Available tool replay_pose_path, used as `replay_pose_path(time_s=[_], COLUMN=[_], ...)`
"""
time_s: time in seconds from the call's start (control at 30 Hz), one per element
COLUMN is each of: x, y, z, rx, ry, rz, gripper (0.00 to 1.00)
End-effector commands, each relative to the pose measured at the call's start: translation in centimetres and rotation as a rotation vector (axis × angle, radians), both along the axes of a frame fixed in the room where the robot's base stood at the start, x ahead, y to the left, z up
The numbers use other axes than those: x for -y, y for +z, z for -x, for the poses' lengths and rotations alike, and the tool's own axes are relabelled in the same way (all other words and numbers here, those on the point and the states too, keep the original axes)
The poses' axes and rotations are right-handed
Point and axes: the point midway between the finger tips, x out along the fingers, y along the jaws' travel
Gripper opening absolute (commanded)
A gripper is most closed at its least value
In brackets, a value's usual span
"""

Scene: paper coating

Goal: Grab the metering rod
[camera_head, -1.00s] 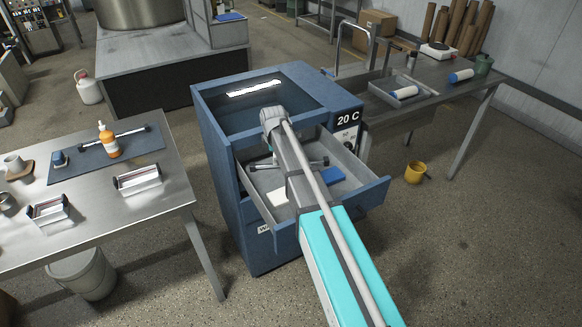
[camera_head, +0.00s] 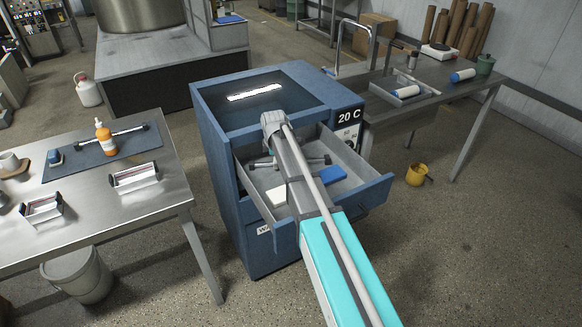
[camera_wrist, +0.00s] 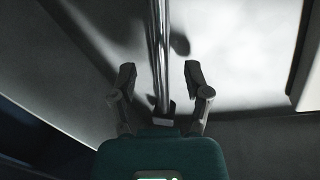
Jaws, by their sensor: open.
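The metering rod lies in the open drawer of the blue cabinet. In the wrist view the shiny metal rod (camera_wrist: 157,45) runs lengthwise between the two fingers. My gripper (camera_wrist: 160,73) is open, with one finger on each side of the rod and a gap on both sides. The rod's near end is by the palm. A similar rod (camera_head: 129,131) lies on the mat at left.
The grey drawer (camera_head: 350,167) has raised walls close around my arm. A white block (camera_head: 277,196) and a blue block (camera_head: 333,174) lie in it. A steel table (camera_head: 95,215) stands left, another table (camera_head: 440,88) right. A yellow mug (camera_head: 416,175) is on the floor.

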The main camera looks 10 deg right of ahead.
Motion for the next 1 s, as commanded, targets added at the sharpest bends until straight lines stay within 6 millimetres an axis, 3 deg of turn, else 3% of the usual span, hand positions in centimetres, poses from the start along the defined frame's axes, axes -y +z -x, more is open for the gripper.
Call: replay_pose_path(time_s=[0.2,0.83,0.87,1.0], x=[0.03,0.01,0.01,0.01], y=[-1.30,-1.28,-1.28,-1.28], z=[-0.24,-0.26,-0.26,-0.26], rx=[0.000,0.000,0.000,0.000], ry=[0.000,0.000,0.000,0.000], rz=[0.000,0.000,0.000,0.000], gripper=[0.62,0.62,0.61,0.35])
